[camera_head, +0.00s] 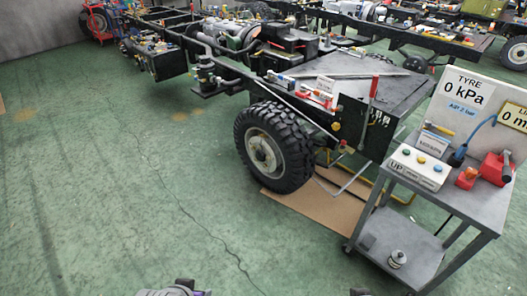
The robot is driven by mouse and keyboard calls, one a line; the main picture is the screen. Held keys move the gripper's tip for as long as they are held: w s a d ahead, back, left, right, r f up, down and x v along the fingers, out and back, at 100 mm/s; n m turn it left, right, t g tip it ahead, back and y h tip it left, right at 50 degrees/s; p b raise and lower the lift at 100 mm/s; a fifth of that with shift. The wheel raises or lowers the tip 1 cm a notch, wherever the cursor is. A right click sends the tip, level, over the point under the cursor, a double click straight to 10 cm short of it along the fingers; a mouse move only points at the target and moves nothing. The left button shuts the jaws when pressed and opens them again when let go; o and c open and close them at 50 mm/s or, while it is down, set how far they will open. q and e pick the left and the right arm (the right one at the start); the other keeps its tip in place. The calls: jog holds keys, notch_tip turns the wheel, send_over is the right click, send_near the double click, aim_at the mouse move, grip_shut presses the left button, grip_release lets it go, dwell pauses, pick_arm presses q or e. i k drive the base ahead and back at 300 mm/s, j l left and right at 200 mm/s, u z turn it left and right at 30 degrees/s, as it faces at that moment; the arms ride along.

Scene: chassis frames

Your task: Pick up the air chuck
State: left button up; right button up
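A blue fitting with a curved blue hose (457,157), which looks like the air chuck, is on the top of the grey cart (478,212) at the right. It is small here, so I cannot be sure of it. My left gripper (185,290) shows only as a dark and purple tip at the bottom edge, far from the cart. A small dark part at the bottom edge right of centre may be my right gripper (361,292). Whether either is open or shut does not show.
The cart also bears a white button box (418,167), a red tool (496,168), an orange-red piece (467,178) and a tyre gauge sign (468,95). A truck chassis with a black wheel (272,147) stands behind it. The green floor at left is clear.

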aim_at(462, 150)
jog(key=i+l+u, duration=0.15)
jog(key=l, duration=0.65)
jog(key=i+l+u, duration=0.2)
jog(key=l, duration=0.6)
jog(key=i+l+u, duration=0.15)
jog(key=l, duration=0.65)
jog(key=l+u, duration=0.15)
jog(key=l, duration=0.65)
